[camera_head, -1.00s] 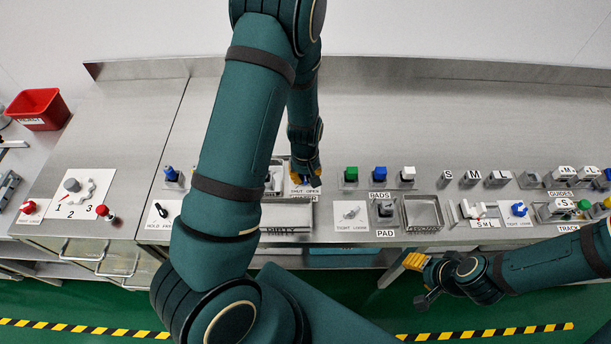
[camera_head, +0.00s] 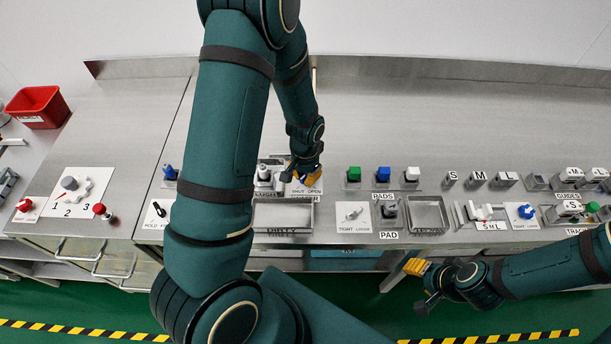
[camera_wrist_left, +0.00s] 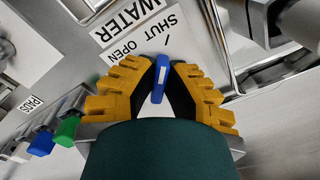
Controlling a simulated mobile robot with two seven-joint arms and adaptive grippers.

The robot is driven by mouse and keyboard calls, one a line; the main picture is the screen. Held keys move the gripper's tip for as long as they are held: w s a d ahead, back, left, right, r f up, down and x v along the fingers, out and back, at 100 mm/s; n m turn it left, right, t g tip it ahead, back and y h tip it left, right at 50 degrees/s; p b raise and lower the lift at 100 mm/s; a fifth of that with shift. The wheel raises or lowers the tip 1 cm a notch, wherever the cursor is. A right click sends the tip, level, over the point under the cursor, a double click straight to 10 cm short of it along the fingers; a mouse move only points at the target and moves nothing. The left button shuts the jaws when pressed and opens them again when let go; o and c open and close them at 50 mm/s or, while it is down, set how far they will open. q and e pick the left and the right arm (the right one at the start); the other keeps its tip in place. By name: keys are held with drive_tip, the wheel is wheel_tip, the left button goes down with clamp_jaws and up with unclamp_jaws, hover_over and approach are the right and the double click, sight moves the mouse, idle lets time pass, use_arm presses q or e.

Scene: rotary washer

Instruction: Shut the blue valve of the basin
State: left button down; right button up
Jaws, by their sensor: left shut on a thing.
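The blue valve handle (camera_wrist_left: 161,78) shows in the left wrist view, between the yellow fingertips of my left gripper (camera_wrist_left: 161,72). The gripper is shut on it. The handle stands nearly along the picture's vertical, beside a white plate (camera_wrist_left: 150,40) lettered SHUT and OPEN, with WATER above. In the head view my left gripper (camera_head: 306,178) is over the SHUT OPEN plate (camera_head: 303,190) and hides the handle there. My right gripper (camera_head: 415,268) is low at the right, in front of the bench and away from the valve; its finger opening is unclear.
A metal tray (camera_head: 283,222) lies in front of the valve plate. Green (camera_head: 354,173), blue (camera_head: 383,174) and white (camera_head: 412,174) pads stand to the right. A small TIGHT LOOSE lever plate (camera_head: 351,217) is near the front edge. The bench behind is clear.

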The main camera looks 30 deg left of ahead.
sight(305, 175)
use_arm(q)
drive_tip(key=shift+m, duration=0.5)
drive_tip(key=c, duration=1)
unclamp_jaws()
wheel_tip(305, 175, up, 12)
